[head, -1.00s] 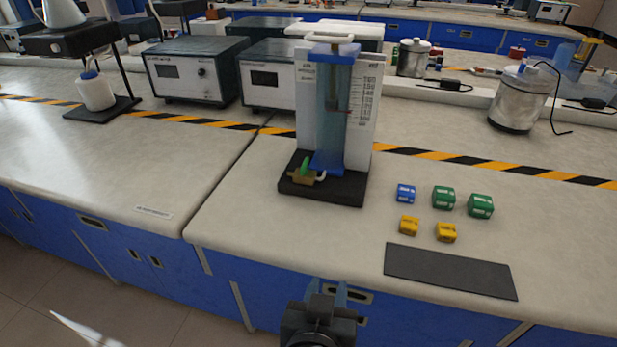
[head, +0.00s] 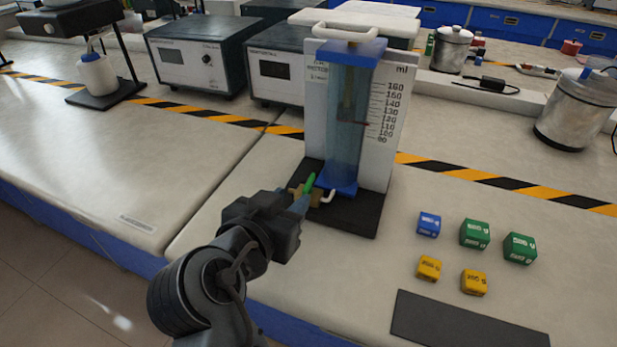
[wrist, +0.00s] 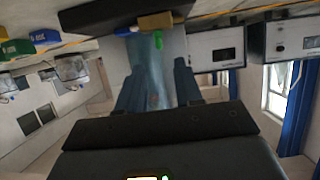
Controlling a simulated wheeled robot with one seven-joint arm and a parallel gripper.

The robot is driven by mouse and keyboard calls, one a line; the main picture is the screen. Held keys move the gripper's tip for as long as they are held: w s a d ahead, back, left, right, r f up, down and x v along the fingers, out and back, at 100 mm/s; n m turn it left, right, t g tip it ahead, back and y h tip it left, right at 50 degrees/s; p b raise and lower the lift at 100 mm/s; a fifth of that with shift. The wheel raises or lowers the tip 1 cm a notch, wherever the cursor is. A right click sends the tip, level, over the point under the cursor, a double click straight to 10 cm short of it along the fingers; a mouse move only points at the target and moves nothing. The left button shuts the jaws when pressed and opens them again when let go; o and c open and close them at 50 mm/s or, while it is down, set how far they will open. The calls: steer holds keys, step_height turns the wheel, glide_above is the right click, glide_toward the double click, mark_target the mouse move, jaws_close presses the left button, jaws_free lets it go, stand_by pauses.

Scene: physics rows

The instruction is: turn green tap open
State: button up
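The green tap handle (head: 309,183) sits on a brass valve body (head: 315,199) at the foot of a clear measuring column (head: 345,120) with a blue base. The handle leans up and slightly right in the head view. My gripper (head: 299,204) is just in front and left of the valve, close to the handle; contact cannot be told there. In the wrist view, which is upside down, my gripper (wrist: 158,78) has two blue fingers apart with nothing between them. The green handle (wrist: 158,40) lies ahead, between the finger lines, beside the brass valve (wrist: 160,20).
A white scale board (head: 388,130) stands behind the column on a black base (head: 355,215). Blue, green and yellow blocks (head: 474,234) and a dark mat (head: 465,322) lie to the right. Instrument boxes (head: 197,65) stand behind. The bench left of the base is clear.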

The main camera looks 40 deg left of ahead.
mark_target(306, 186)
steer(key=x, duration=0.7)
jaws_close()
stand_by(0.3)
